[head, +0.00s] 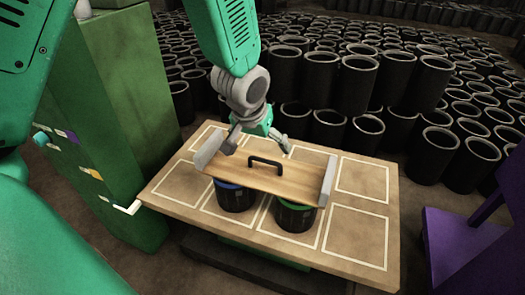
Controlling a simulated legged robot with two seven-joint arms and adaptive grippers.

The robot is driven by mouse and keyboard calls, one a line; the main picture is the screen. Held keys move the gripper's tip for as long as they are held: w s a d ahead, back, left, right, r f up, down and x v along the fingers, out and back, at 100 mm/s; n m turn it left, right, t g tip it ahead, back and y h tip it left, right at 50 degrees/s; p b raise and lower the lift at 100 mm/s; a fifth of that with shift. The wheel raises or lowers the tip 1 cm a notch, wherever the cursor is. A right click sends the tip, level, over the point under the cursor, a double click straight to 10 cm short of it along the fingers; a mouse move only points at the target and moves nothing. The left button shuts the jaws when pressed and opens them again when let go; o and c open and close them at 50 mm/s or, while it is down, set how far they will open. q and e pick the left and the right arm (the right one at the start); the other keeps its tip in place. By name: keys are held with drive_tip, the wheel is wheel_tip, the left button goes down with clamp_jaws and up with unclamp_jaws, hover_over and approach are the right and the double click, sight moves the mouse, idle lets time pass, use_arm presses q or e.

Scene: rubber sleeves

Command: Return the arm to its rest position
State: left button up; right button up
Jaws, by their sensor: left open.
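My left gripper (257,143) is open above the table, its two fingers spread apart. It is just behind and above the black handle (267,161) of a wooden board with grey end pieces (240,172). The fingers appear apart from the handle, with nothing between them. The board lies over two black sleeves, one with a blue rim (236,199) and one with a green rim (295,217), partly hiding their tops. My right gripper is out of view.
The wooden table (358,222) has white outlined rectangles, mostly bare at right and front. Many black sleeves (354,80) stand behind it. A green cabinet (120,120) stands at left, and a purple piece of furniture (465,245) at right.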

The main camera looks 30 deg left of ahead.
use_arm(q)
drive_tip(key=s+f+m+g+p, duration=0.1)
drive_tip(key=s+f+p, duration=0.2)
drive_tip(key=s, duration=0.5)
drive_tip(key=s+d+f+m+g+p, duration=0.1)
drive_tip(key=s+f+p, duration=0.2)
drive_tip(key=s+f, duration=0.3)
drive_tip(key=s+d+f+m+g+h+p, duration=0.1)
drive_tip(key=s+f+p, duration=0.2)
drive_tip(key=s, duration=0.9)
drive_tip(key=shift+s+d+f+g, duration=0.15)
drive_tip(key=shift+d+f+g, duration=0.15)
drive_tip(key=shift+f, duration=0.5)
